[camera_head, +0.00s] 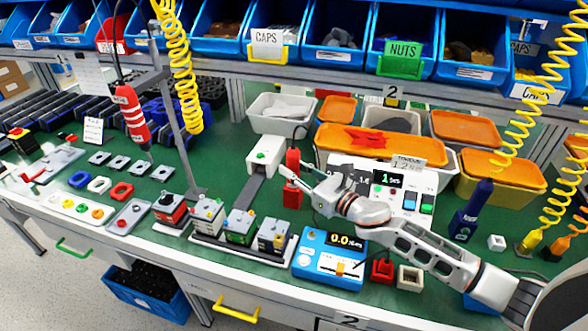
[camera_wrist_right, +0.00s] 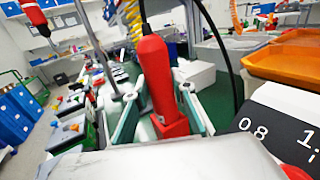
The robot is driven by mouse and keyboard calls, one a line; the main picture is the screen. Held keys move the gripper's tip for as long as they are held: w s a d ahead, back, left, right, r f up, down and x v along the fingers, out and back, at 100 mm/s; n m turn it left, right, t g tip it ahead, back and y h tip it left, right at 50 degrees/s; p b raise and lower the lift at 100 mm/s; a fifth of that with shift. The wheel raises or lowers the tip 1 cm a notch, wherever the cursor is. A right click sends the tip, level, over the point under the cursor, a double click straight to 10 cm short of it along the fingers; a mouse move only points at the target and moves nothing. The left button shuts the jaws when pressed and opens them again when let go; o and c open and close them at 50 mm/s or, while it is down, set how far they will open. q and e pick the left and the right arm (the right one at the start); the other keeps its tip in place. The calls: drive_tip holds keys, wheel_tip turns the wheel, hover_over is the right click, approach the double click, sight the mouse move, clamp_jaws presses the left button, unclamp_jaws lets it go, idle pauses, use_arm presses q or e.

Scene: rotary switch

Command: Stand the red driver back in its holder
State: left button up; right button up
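The red driver (camera_head: 292,161) stands about upright over a square red block (camera_head: 292,196) at mid-bench, left of the display box. My right gripper (camera_head: 293,174) reaches it from the right, its fingers on either side of the handle. In the right wrist view the red driver (camera_wrist_right: 154,70) fills the space between the fingertips, which look closed against it. The square red part (camera_wrist_right: 171,124) shows below the handle; I cannot tell whether the driver is seated in it. Another small red block (camera_head: 382,270) sits near the front edge. My left gripper is out of view.
A display box (camera_head: 388,190) stands behind my right forearm, with a blue meter (camera_head: 333,256) in front. A blue driver (camera_head: 483,191) stands at the right. A white press-like box (camera_head: 264,155) is left of the driver. A red tool (camera_head: 131,112) hangs at the left.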

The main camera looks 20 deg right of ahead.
drive_tip(key=shift+c, duration=0.6)
drive_tip(key=o, duration=0.7)
drive_tip(key=shift+o, duration=0.2)
drive_tip(key=shift+f, duration=0.15)
drive_tip(key=v, duration=1.2)
